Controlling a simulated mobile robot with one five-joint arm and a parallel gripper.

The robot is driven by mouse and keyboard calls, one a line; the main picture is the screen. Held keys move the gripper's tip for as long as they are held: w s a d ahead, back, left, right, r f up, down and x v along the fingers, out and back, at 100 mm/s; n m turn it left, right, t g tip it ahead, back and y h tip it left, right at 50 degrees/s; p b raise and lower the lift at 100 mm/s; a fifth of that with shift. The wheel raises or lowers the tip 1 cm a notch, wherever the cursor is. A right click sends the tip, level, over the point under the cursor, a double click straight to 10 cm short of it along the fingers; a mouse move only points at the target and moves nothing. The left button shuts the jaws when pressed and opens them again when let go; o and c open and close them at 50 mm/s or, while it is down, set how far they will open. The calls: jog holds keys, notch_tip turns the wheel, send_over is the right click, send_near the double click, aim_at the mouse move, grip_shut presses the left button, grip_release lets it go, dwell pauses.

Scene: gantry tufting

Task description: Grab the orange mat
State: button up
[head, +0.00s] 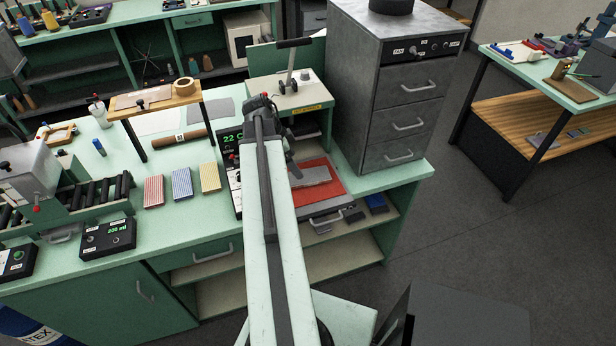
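The orange mat (330,174) lies flat on the base of a press-like station with a lever (290,68), on the green bench right of my arm. A grey flat piece (313,176) lies on the middle of the mat. My arm covers the mat's left side. My gripper (294,172) seems to be the dark part hanging down from the far end of my arm, by the left edge of the mat. Its fingers are too small and dark to tell open from shut, or whether they touch the mat.
A grey drawer cabinet (395,90) stands close behind and right of the mat. A dark box with a green display (232,138) is left of my arm. Red, blue and yellow striped pieces (182,183) lie further left. Floor is free at right (480,230).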

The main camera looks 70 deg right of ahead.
aim_at(308, 176)
jog(key=shift+s+d+m, duration=0.25)
jog(key=shift+s+m, duration=0.05)
jog(key=shift+s, duration=0.2)
jog(key=shift+b+x, duration=1.15)
jog(key=b+x, duration=0.5)
jog(key=shift+s+d+f, duration=0.2)
jog(key=shift+d+f, duration=0.05)
jog(key=shift+r, duration=0.2)
jog(key=c, duration=1.5)
jog(key=shift+o, duration=0.2)
